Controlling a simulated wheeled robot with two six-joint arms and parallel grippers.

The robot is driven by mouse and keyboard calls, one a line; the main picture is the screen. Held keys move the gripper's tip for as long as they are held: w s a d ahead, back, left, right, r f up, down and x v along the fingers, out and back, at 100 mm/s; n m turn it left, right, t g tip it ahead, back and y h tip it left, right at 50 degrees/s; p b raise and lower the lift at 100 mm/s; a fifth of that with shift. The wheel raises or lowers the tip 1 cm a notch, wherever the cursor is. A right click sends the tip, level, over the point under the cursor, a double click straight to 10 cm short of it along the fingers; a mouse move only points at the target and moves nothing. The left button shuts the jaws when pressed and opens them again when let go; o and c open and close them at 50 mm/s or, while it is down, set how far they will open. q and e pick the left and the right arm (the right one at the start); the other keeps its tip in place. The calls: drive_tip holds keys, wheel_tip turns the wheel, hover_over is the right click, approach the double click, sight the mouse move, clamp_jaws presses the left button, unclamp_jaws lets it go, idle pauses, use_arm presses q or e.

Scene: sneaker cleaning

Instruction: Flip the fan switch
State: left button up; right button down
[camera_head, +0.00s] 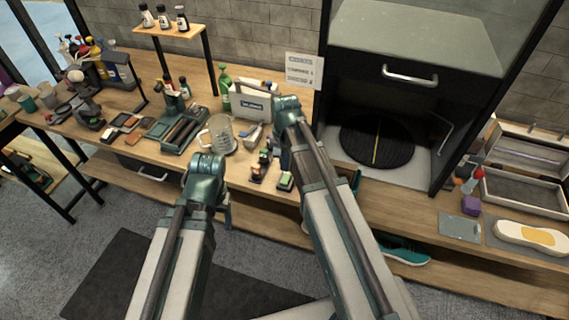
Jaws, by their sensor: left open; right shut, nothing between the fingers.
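A dark hood cabinet (365,70) with a pale grey top stands at the back right of the bench. A round black grille (377,141) with a yellow strip lies in its open bay and may be the fan. I cannot make out a fan switch. My two arms rise from the bottom edge, the left one over the floor in front of the bench and the right one over the bench edge, left of the cabinet. Their upper joints hide what lies behind them. I see no fingertips of either gripper.
A glass jug (221,133), a white box (251,104), a green bottle (225,80) and small tools crowd the bench left of the cabinet. A white sign (304,70) stands beside it. Grey trays (525,190) and a sponge-like pad (531,237) lie right.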

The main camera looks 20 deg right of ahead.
sight(284, 181)
wheel_tip(284, 181, down, 6)
drive_tip(key=b, duration=0.4)
drive_tip(key=shift+r+b, duration=0.1)
drive_tip(key=shift+b, duration=0.25)
drive_tip(key=shift+s+f, duration=0.1)
drive_tip(key=shift+f, duration=0.1)
drive_tip(key=shift+a+r, duration=0.1)
drive_tip(key=shift+w+d+r, duration=0.2)
drive_tip(key=shift+w+d, duration=0.25)
drive_tip(key=shift+w, duration=0.2)
drive_tip(key=shift+r, duration=0.15)
